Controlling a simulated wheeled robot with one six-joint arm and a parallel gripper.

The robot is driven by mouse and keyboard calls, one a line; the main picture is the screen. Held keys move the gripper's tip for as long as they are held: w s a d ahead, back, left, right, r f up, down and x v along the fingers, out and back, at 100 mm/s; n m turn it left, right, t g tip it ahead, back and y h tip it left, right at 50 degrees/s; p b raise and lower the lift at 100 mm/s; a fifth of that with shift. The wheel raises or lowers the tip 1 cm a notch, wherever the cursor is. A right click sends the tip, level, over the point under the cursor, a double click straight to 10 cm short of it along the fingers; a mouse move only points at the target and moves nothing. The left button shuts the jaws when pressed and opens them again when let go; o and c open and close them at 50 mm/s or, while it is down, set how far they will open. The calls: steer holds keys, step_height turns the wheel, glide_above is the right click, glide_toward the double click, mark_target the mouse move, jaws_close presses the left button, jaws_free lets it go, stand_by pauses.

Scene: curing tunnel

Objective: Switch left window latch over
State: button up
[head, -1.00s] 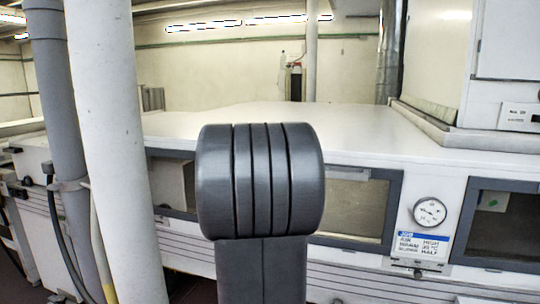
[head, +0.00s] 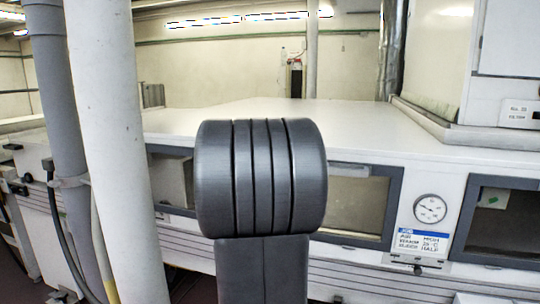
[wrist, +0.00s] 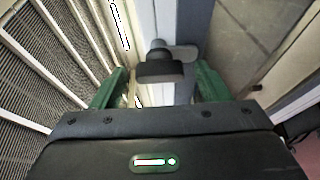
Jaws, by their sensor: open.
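In the wrist view my gripper (wrist: 163,80) is open, with one green finger on each side of a dark latch handle (wrist: 160,71). The latch has a round dark boss and a lighter grey piece beside it, on a pale upright frame strip. The handle lies between the fingers in the picture. I see gaps on both sides, and cannot tell how deep the fingers reach. In the head view my arm covers the middle of a grey-framed window (head: 355,205). The latch and my gripper are hidden there.
A white pipe (head: 115,150) and a grey pipe (head: 60,120) stand at the left. Right of the window are a dial gauge (head: 430,209), a blue-and-white label (head: 422,245) and another window (head: 500,222). The tunnel's flat white top (head: 270,112) is clear.

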steer(key=s+d+b, duration=0.1)
steer(key=s, duration=1.2)
steer(key=shift+s, duration=0.15)
steer(key=w+a+p, duration=0.1)
steer(key=w, duration=1.3)
steer(key=shift+s, duration=0.1)
steer(key=m+t+h+b, duration=0.1)
steer(key=m+h+b, duration=0.1)
steer(key=m, duration=0.4)
steer(key=m+t+h+b, duration=0.1)
steer(key=m+h+b, duration=0.1)
steer(key=m+b, duration=0.2)
steer(key=m+t+h+b, duration=0.1)
steer(key=m+h+b, duration=0.2)
steer(key=m, duration=0.6)
steer(key=shift+a+f+m+t+b, duration=0.25)
steer(key=shift+f+m+t+b, duration=0.05)
steer(key=shift+f+t+b, duration=0.1)
stand_by(1.0)
stand_by(0.3)
